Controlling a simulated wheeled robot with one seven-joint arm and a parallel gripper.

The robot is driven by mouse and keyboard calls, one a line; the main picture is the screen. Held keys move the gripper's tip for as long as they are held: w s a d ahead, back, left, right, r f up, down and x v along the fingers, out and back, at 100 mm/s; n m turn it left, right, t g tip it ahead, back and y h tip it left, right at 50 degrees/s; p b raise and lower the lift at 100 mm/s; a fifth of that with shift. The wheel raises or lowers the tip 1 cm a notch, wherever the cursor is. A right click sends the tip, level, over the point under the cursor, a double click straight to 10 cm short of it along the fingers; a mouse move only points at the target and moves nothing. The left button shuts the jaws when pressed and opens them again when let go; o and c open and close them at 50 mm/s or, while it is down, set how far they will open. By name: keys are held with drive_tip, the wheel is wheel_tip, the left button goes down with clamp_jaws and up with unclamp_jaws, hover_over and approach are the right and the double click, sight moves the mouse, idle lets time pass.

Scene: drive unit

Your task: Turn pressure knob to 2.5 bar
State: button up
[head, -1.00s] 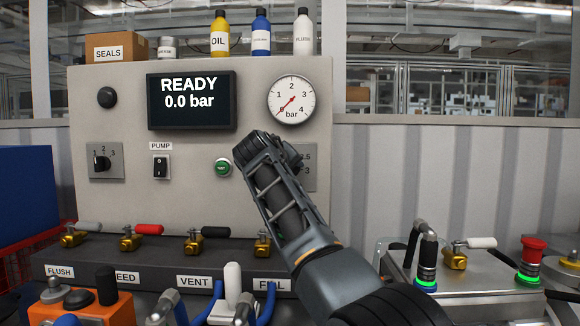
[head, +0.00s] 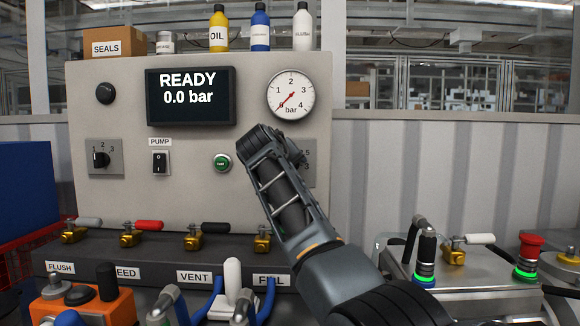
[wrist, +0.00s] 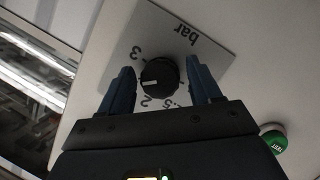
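The black pressure knob (wrist: 158,78) sits on a grey scale plate (wrist: 208,60) marked "bar", upside down in the wrist view. The knob's white pointer line faces picture left, between a visible "3" and "2"; other marks there are partly hidden. My gripper (wrist: 162,68) is open, one blue finger on each side of the knob, with small gaps visible. In the head view my gripper (head: 262,138) covers the knob and most of its plate (head: 310,172). The display (head: 190,97) reads READY, 0.0 bar. The gauge (head: 291,94) needle is near 0.
The green button (head: 222,163) is left of my gripper; it also shows in the wrist view (wrist: 275,140). The pump switch (head: 160,162) and another selector (head: 103,158) are farther left. Valves with coloured levers line the ledge below.

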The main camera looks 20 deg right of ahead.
drive_tip(key=shift+o, duration=0.4)
drive_tip(key=shift+s+a+r, duration=0.1)
drive_tip(key=v, duration=0.7)
drive_tip(key=shift+s, duration=0.25)
drive_tip(key=shift+a, duration=0.1)
